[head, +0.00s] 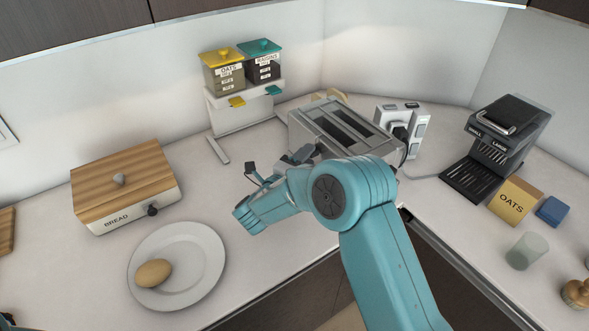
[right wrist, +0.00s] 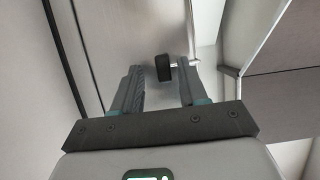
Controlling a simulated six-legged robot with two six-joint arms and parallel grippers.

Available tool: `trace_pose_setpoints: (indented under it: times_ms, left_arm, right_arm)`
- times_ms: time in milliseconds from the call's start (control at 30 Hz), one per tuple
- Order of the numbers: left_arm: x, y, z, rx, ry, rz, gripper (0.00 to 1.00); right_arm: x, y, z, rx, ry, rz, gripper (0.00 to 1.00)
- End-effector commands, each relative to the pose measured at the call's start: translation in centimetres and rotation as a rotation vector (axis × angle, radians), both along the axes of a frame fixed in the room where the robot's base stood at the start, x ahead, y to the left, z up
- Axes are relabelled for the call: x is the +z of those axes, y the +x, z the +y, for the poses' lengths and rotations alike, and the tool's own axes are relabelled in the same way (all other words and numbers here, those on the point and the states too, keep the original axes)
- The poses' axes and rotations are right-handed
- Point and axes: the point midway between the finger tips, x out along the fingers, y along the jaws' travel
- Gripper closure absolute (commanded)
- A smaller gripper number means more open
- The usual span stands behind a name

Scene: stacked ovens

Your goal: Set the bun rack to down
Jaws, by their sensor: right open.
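The toaster (head: 333,128), a grey box with two long dark slots in its top, stands at the back of the counter. I cannot make out a separate bun rack on it. My right gripper (head: 303,154) is at the toaster's near side, partly hidden by my own arm. In the right wrist view my right gripper (right wrist: 160,92) is open, with nothing held.
Oats and raisins dispensers (head: 243,65) stand behind. A white appliance (head: 405,125), coffee machine (head: 497,145) and oats box (head: 515,200) are at right. Counter between plate and dispensers is clear.

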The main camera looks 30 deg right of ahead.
Motion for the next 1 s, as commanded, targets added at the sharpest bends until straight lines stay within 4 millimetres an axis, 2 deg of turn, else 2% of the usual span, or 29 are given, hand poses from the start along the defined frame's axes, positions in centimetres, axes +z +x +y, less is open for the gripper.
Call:
trace_pose_setpoints:
  times_ms: [167,400,600,767,1000]
  left_arm:
    - [-1.1,0.0,0.0,0.000,0.000,0.000,0.16]
    - [-2.4,0.0,0.0,0.000,0.000,0.000,0.16]
    - [-3.0,0.0,0.0,0.000,0.000,0.000,0.16]
    - [-3.2,0.0,0.0,0.000,0.000,0.000,0.16]
    - [-3.1,0.0,0.0,0.000,0.000,0.000,0.16]
  right_arm:
    - [-0.3,-1.6,3.0,0.007,0.000,0.000,0.57]
    - [-0.3,-4.9,8.6,0.006,0.000,0.000,0.57]
    - [-0.2,-7.0,12.1,0.004,-0.001,0.001,0.57]
    - [-0.1,-7.8,13.4,0.002,0.000,0.001,0.57]
    - [-0.1,-8.1,13.7,-0.001,0.001,0.003,0.57]
